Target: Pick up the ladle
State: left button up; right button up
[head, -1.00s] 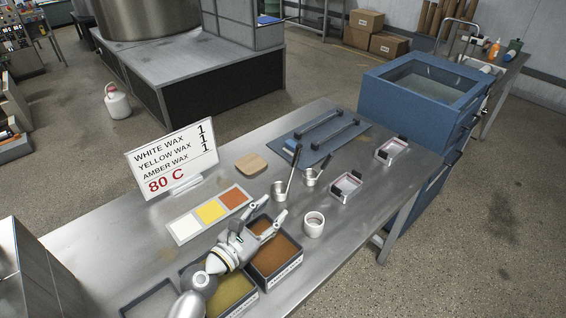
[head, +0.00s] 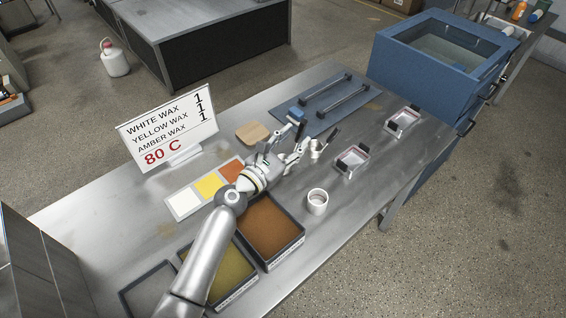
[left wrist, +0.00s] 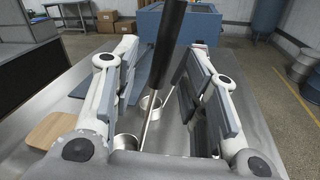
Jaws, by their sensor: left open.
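A metal ladle with a dark handle (left wrist: 166,50) stands in the left wrist view between the two fingers of my left gripper (head: 297,148). The fingers are open, with space on both sides of the handle. Its cup shows low in that view (left wrist: 127,142); in the head view my gripper mostly hides this ladle. A second ladle (head: 316,149) stands just right of the gripper, its dark handle leaning right. Its cup (left wrist: 152,102) shows farther off in the wrist view. My right gripper is not in view.
A white cup (head: 317,201) stands right of the gripper. Wax trays (head: 298,246) lie below my arm. A wooden block (head: 252,133), colour swatches (head: 182,204) and a sign (head: 170,136) are to the left. A blue mat (head: 318,122) and two small moulds (head: 352,160) lie beyond.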

aim_at(298, 137)
pick_arm(q)
jog(key=shift+x, duration=1.2)
jog(key=shift+w+d+r, duration=0.1)
jog(key=shift+w+d, duration=0.25)
jog(key=shift+w, duration=0.05)
jog(key=shift+s, duration=0.1)
jog(key=c, duration=0.6)
jog(key=shift+c, duration=1.3)
grip_shut()
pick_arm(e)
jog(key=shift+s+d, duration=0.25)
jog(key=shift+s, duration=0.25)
